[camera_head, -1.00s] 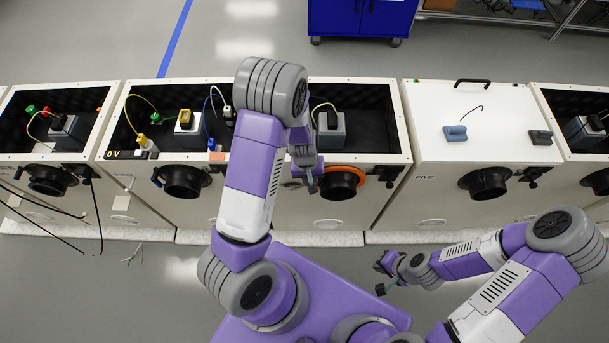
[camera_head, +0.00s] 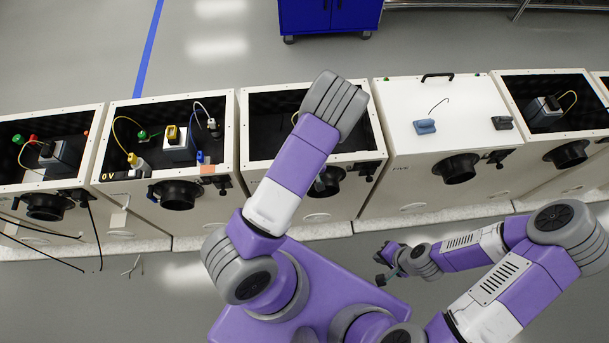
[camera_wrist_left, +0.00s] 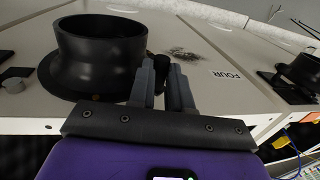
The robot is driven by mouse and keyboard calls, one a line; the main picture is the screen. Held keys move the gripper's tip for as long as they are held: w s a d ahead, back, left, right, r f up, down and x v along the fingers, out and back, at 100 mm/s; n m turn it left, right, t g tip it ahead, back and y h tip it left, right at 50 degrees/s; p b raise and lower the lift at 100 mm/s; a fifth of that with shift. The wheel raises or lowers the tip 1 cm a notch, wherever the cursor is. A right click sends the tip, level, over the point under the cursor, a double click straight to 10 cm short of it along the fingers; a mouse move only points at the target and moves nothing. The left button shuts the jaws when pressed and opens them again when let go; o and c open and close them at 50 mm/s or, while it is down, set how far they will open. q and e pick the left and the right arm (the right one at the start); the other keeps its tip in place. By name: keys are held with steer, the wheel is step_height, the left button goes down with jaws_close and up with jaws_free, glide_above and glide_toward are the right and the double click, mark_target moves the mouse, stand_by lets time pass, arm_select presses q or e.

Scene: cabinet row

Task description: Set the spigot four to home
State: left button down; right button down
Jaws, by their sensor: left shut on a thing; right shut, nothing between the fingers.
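Cabinet four shows in the left wrist view with its FOUR label (camera_wrist_left: 227,76) and a wide black round port (camera_wrist_left: 100,50). My left gripper (camera_wrist_left: 165,85) is at the front panel beside this port. Its fingers are shut on a small dark piece, the spigot four (camera_wrist_left: 160,66), which the fingers mostly hide. The spigot's exact setting cannot be told. In the head view my left forearm covers the left gripper and part of port four (camera_head: 329,181). My right gripper (camera_head: 384,268) is shut and empty, low in front of the cabinets.
Cabinet five (camera_head: 445,130), with a closed white lid, stands to the right. Open cabinets with black ports stand to the left and far right. Dark cables (camera_head: 92,235) hang at the far left. The grey floor in front is partly clear.

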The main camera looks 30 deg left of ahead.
arm_select(q)
steer(key=c, duration=1.1)
jaws_free()
steer(key=shift+w+d, duration=0.2)
steer(key=shift+d, duration=0.1)
steer(key=shift+o, duration=0.2)
steer(key=shift+s+a, duration=0.1)
step_height(320, 180, up, 8)
steer(key=d+p, duration=0.1)
steer(key=shift+w+f, duration=0.25)
steer(key=shift+w, duration=0.15)
